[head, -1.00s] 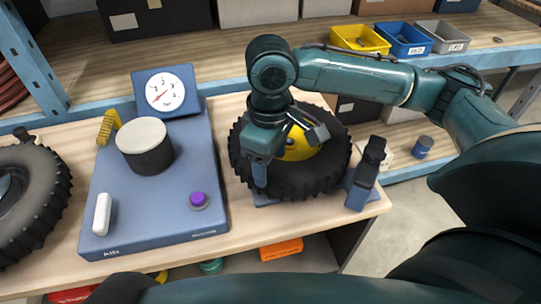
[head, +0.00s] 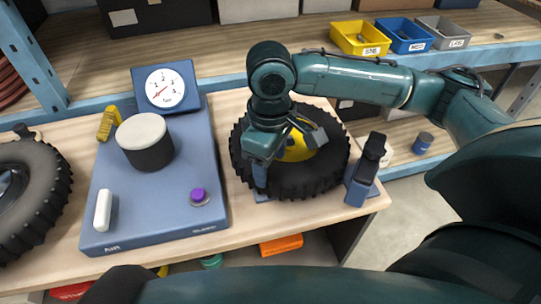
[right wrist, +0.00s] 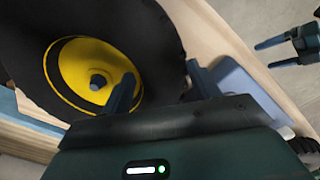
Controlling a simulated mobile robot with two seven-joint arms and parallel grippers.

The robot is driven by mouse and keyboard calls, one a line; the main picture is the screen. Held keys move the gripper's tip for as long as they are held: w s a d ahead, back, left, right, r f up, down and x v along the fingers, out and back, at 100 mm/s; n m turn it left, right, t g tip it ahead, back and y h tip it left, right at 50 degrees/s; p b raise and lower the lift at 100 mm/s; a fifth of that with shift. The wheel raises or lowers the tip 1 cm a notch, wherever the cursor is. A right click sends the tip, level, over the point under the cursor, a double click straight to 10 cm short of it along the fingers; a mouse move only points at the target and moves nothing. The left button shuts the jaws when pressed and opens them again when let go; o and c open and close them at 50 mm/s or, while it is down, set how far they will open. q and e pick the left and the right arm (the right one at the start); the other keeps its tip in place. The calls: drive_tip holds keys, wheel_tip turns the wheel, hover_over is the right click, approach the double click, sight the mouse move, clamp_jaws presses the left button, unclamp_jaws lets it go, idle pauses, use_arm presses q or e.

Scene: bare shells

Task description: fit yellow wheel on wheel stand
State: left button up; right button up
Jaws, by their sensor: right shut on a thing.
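The yellow wheel (head: 299,150), a black knobbly tyre with a yellow hub, lies roughly flat at the right of the bench. A dark hex-shaped tip (right wrist: 97,81) shows at the hub's centre in the right wrist view. I cannot tell how fully the wheel sits on the stand. My right gripper (head: 262,178) is shut on the tyre's near-left side. My left gripper (right wrist: 272,54) shows in the right wrist view, fingers apart and empty, off the bench edge.
A blue panel with a gauge (head: 165,88) and a black cylinder (head: 146,152) stands left of the wheel. A blue post with a black top (head: 366,168) stands close on the right. Another tyre (head: 45,190) lies far left. Bins (head: 360,39) line the back shelf.

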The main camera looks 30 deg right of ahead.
drive_tip(key=o, duration=1.5)
drive_tip(key=shift+o, duration=0.4)
drive_tip(key=shift+o, duration=1.1)
drive_tip(key=shift+r, duration=0.15)
drive_tip(key=shift+r, duration=1.15)
drive_tip(key=shift+r, duration=0.25)
